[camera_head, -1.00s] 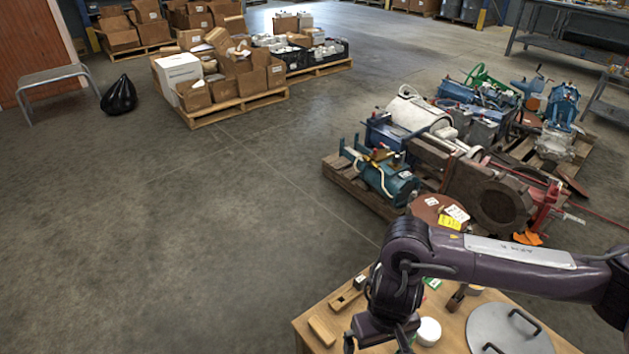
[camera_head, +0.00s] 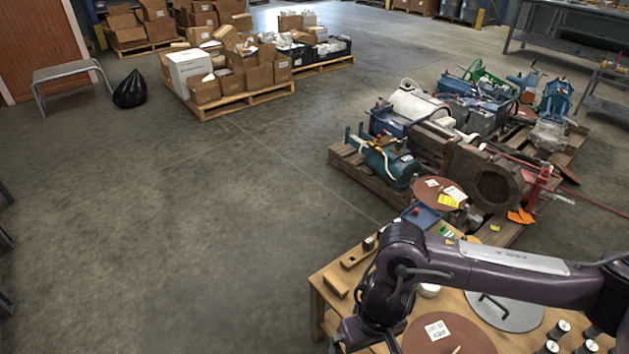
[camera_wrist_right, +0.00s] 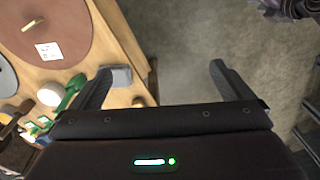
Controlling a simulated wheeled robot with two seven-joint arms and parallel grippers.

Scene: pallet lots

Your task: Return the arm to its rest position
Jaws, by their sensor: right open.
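My right arm reaches in from the right in the head view, above the wooden workbench (camera_head: 318,292). Its gripper (camera_head: 366,346) hangs at the bottom edge, partly cut off, near the bench's left side. In the right wrist view the two fingers of the gripper (camera_wrist_right: 160,72) are spread wide with nothing between them. Bare floor and the bench edge show beyond the fingers. My left gripper is not in view.
On the bench are a brown disc (camera_head: 455,336), a grey round plate with a handle (camera_head: 512,312), a wooden block (camera_head: 336,285) and several dark spools (camera_head: 560,329). A pallet of machine parts (camera_head: 350,165) stands behind. Open floor (camera_head: 200,220) lies left.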

